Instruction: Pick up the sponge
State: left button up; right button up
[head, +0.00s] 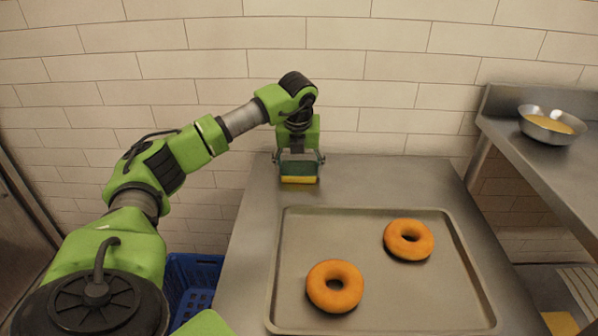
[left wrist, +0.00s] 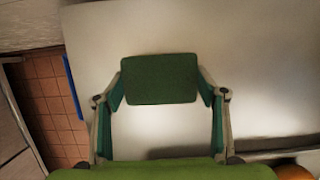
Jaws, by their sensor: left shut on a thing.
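The sponge (head: 299,180) has a green upper layer and a yellow lower layer. It is at the back left of the grey metal table (head: 400,178), near the tiled wall. My left gripper (head: 298,172) points down from above and is shut on the sponge. In the left wrist view the sponge's green face (left wrist: 161,78) sits between the two fingers of my left gripper (left wrist: 161,84), one at each end. I cannot tell whether the sponge touches the table or is slightly above it. My right gripper is not in view.
A metal tray (head: 385,301) with two bagels (head: 334,286) (head: 408,240) covers the table's front. A metal bowl (head: 552,125) of yellow contents stands on a higher counter (head: 520,155) at right. A blue crate (head: 192,272) is below left.

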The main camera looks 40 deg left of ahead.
aim_at(300, 166)
pick_arm(q)
jog(key=shift+r, duration=0.55)
jog(key=v, duration=0.1)
jog(key=p+v, duration=0.1)
jog(key=shift+w+r, duration=0.2)
jog(key=shift+r, duration=0.3)
jog(key=s+d+r+p, duration=0.1)
jog(key=s+d+r, duration=0.5)
jog(key=d+r, duration=0.3)
jog(key=shift+d+p, duration=0.35)
jog(key=shift+d, duration=1.25)
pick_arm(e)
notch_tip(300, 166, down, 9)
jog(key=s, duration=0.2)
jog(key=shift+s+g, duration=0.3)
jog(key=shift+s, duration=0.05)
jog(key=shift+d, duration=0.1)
pick_arm(q)
jog(key=shift+s, duration=0.1)
jog(key=c, duration=0.3)
